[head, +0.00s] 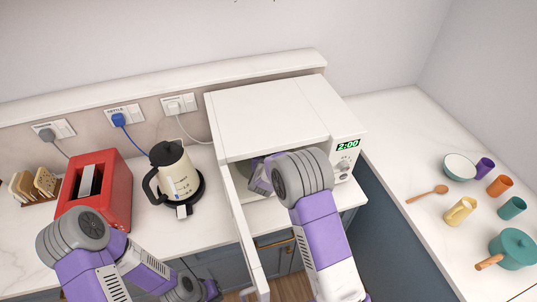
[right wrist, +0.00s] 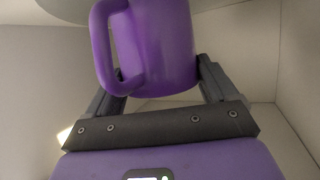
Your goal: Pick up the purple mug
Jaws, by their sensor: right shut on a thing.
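The purple mug (right wrist: 160,45) fills the upper middle of the right wrist view, its handle (right wrist: 103,45) towards the left. My right gripper (right wrist: 160,88) is shut on it, one finger on each side. In the head view my right arm reaches into the open white microwave (head: 268,115), and my forearm hides most of the hand and the mug. My left gripper (head: 208,290) is low at the bottom of the head view, in front of the counter, far from the mug. Its fingers are too small and dark to read.
The microwave door (head: 246,235) stands open left of my right arm. A cream kettle (head: 172,172) and red toaster (head: 97,188) stand on the left counter. The right counter holds a bowl (head: 460,167), a purple cup (head: 485,168), other cups and a teal pot (head: 513,250).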

